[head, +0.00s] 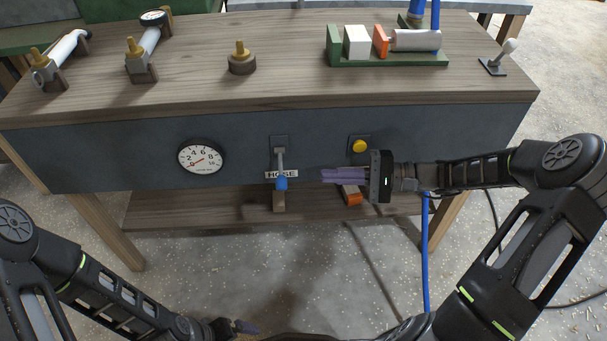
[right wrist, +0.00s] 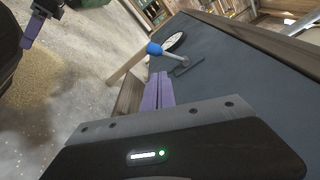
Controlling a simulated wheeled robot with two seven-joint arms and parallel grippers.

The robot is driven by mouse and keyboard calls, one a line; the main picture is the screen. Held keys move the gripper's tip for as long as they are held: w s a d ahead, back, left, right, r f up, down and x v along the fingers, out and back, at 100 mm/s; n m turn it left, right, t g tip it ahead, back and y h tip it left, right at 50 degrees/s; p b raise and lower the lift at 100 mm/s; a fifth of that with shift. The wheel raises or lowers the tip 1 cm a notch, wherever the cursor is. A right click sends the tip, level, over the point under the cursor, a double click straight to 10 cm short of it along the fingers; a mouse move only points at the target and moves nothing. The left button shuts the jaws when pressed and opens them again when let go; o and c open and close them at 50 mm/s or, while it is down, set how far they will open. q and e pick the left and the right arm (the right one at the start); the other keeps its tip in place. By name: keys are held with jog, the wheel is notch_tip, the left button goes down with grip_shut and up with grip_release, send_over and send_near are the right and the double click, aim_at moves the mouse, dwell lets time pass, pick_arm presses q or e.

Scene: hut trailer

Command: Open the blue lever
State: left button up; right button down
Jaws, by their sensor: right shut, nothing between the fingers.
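The blue lever (head: 281,184) is on the grey front panel of the workbench. Its grey arm hangs straight down from its mount, with the blue tip at the bottom in front of the HOSE label. In the right wrist view the blue tip (right wrist: 153,48) shows just beyond the fingertips. My right gripper (head: 324,175) is shut and empty, pointing left, to the right of the blue tip with a gap between them. Its purple fingers also show in the right wrist view (right wrist: 157,88). My left gripper (head: 247,328) is low at the bottom edge, away from the lever; its jaws are unclear.
A round gauge (head: 201,157) is left of the lever, and a yellow button (head: 359,146) is right of it, above my right gripper. A lower shelf (head: 180,211) runs beneath the panel. A blue hose (head: 425,250) hangs at the right.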

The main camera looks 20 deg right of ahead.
aim_at(281, 173)
jog(key=b+x, duration=0.2)
jog(key=x, duration=0.7)
jog(key=shift+w+a, duration=0.15)
jog(key=shift+a, duration=0.25)
jog(key=shift+r+m+p, duration=0.1)
jog(key=shift+m+p, duration=0.2)
jog(key=shift+p, duration=0.25)
jog(key=r+m+p, duration=0.1)
jog(key=m+p, duration=0.2)
jog(key=p, duration=0.2)
jog(key=s+r+m+g+p, duration=0.1)
jog(key=r+m+p, duration=0.1)
jog(key=p, duration=0.3)
jog(key=s+r+m+g+p, duration=0.1)
jog(key=r+m+p, duration=0.1)
jog(key=m+p, duration=0.2)
jog(key=shift+a+r+p, duration=0.2)
jog(key=shift+p, duration=0.35)
jog(key=shift+w+r, duration=0.1)
